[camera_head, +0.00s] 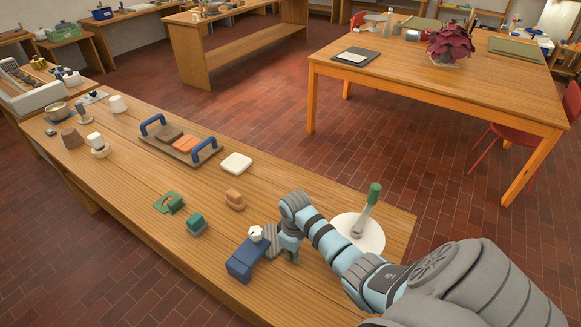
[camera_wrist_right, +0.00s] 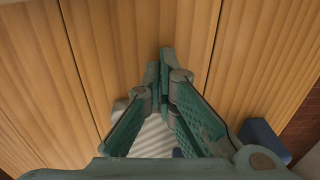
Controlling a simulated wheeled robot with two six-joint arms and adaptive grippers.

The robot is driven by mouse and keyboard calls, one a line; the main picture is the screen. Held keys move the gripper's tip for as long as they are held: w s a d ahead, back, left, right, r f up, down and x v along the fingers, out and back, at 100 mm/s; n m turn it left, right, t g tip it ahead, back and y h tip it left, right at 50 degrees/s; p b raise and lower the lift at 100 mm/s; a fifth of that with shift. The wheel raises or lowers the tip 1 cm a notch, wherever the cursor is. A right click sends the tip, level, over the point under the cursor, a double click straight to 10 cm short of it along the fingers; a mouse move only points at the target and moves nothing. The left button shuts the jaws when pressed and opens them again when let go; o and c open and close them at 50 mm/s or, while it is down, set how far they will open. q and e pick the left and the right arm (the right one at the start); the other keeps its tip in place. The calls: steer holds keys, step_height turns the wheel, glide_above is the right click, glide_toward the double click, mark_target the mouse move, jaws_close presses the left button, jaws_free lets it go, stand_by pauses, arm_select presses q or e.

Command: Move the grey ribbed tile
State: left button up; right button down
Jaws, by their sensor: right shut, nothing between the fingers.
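The grey ribbed tile (camera_head: 270,236) is on the wooden workbench, partly hidden behind a blue block and close beside my right gripper (camera_head: 289,252). In the right wrist view the ribbed tile (camera_wrist_right: 153,138) shows pale and striped, below and between the finger links, partly covered by them. My right gripper (camera_wrist_right: 165,58) is shut and empty, pointing down at the bench. I cannot tell whether its fingers touch the tile. My left gripper is in neither view.
A blue block (camera_head: 244,262) and a small white object (camera_head: 256,233) stand beside the tile. A brown piece (camera_head: 235,199), a teal-topped block (camera_head: 196,222) and a blue-handled tray (camera_head: 207,152) lie further left.

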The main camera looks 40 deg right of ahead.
mark_target(284, 252)
steer(key=shift+w+a+f, duration=0.1)
steer(key=shift+w+a, duration=0.05)
steer(key=shift+w, duration=0.3)
steer(key=shift+w+f, duration=0.15)
steer(key=shift+w, duration=0.35)
steer(key=shift+s, duration=0.1)
steer(key=shift+w+a, duration=0.25)
steer(key=shift+w, duration=0.8)
